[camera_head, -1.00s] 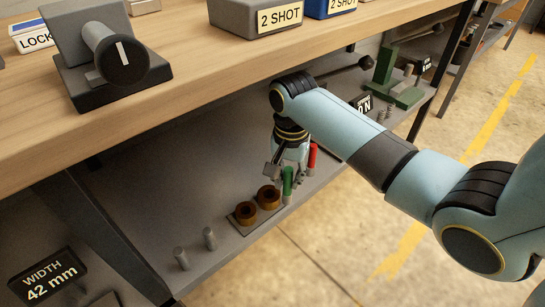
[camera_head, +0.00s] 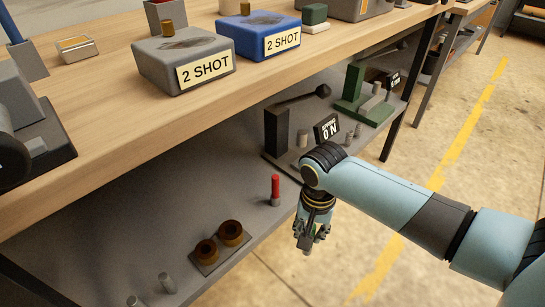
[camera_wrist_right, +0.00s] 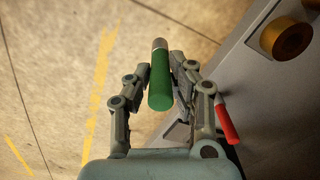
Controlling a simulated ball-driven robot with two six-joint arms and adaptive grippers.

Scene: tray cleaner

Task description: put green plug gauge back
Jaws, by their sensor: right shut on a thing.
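The green plug gauge (camera_wrist_right: 160,85) is a green cylinder with a metal tip. My right gripper (camera_wrist_right: 160,68) is shut on it in the right wrist view. In the head view the right gripper (camera_head: 310,238) is out past the front edge of the lower shelf, above the floor; the green gauge is barely visible there. The red plug gauge (camera_head: 275,190) stands upright on the lower shelf, left of the gripper, and shows also in the right wrist view (camera_wrist_right: 227,122). My left gripper is not in view.
Two brown rings (camera_head: 231,233) sit on a small plate at the lower shelf's edge. Metal pegs (camera_head: 167,283) stand to their left. A black lever fixture (camera_head: 277,132) and a green stand (camera_head: 355,92) are farther back. The workbench (camera_head: 110,130) overhangs the shelf.

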